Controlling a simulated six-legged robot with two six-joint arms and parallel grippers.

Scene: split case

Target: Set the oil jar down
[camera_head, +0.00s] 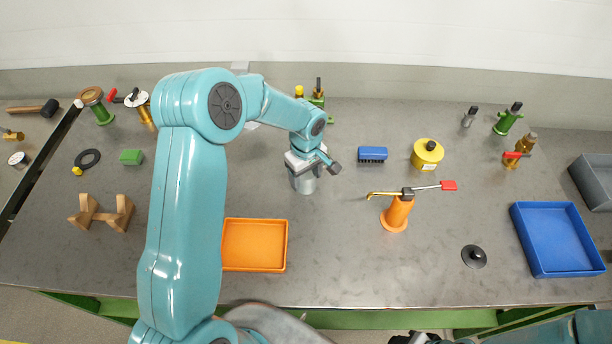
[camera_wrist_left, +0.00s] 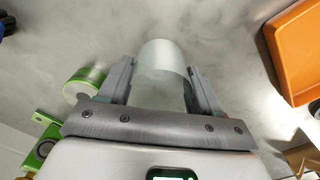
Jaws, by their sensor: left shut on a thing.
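The oil jar (camera_head: 304,183) is a pale grey, translucent cylinder at the middle of the bench in the head view. My left gripper (camera_head: 316,164) is shut on it, coming from above and behind the arm. In the left wrist view, the jar (camera_wrist_left: 163,60) stands between the two fingers of the left gripper (camera_wrist_left: 161,78). The jar's upper part is hidden by the gripper in the head view. I cannot tell whether its base touches the bench. What looks like part of my right gripper (camera_head: 415,338) shows at the bottom edge; its jaws are not clear.
An orange tray (camera_head: 254,245) lies to the jar's lower left. The bench (camera_head: 335,235) just below the jar is clear.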

